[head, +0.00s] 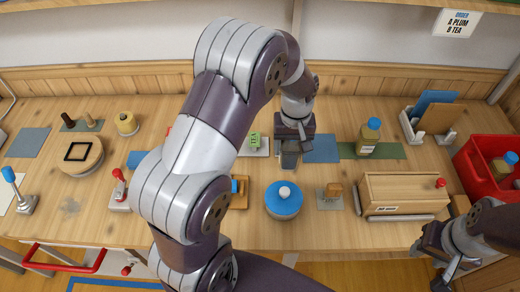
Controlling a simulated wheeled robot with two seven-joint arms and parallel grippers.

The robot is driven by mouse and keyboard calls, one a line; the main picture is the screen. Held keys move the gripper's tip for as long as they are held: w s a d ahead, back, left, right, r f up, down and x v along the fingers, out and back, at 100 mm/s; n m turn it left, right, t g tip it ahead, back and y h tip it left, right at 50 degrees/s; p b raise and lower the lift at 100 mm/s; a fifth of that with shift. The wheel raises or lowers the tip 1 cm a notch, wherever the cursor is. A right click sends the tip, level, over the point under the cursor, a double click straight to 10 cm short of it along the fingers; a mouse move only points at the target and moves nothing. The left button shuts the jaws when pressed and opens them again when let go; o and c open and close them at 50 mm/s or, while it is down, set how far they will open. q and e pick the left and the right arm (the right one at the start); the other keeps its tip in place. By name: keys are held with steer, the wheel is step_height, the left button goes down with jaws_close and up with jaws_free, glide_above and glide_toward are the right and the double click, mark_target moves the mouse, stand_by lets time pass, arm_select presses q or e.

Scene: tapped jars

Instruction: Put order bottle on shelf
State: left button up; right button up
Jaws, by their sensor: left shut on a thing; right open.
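An order card (457,23) at the top right reads "A PLUM, B TEA". A bottle (369,137) with a blue cap and amber contents stands upright on a green mat (394,151), right of centre. Another blue-capped bottle (502,166) is in the red crate (477,190) at the right edge. My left gripper (289,158) points down over the middle of the table, left of the standing bottle. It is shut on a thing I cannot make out. My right gripper (443,268) is open at the table's front right, apart from both bottles.
A rack (436,120) with upright boards is behind. A shelf edge (340,3) runs along the top. My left arm hides the middle left.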

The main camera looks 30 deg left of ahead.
arm_select(q)
steer(key=a+f, duration=0.3)
steer(key=f, duration=0.2)
steer(key=s+a+f+p, duration=0.1)
steer(key=a+f, duration=0.1)
steer(key=shift+a+f, duration=0.25)
steer(key=shift+a, duration=0.05)
steer(key=shift+w+f, duration=0.1)
arm_select(e)
steer(key=shift+w+a+r, duration=0.15)
steer(key=shift+w+r, duration=0.1)
steer(key=shift+r, duration=0.35)
arm_select(q)
steer(key=o, duration=1.3)
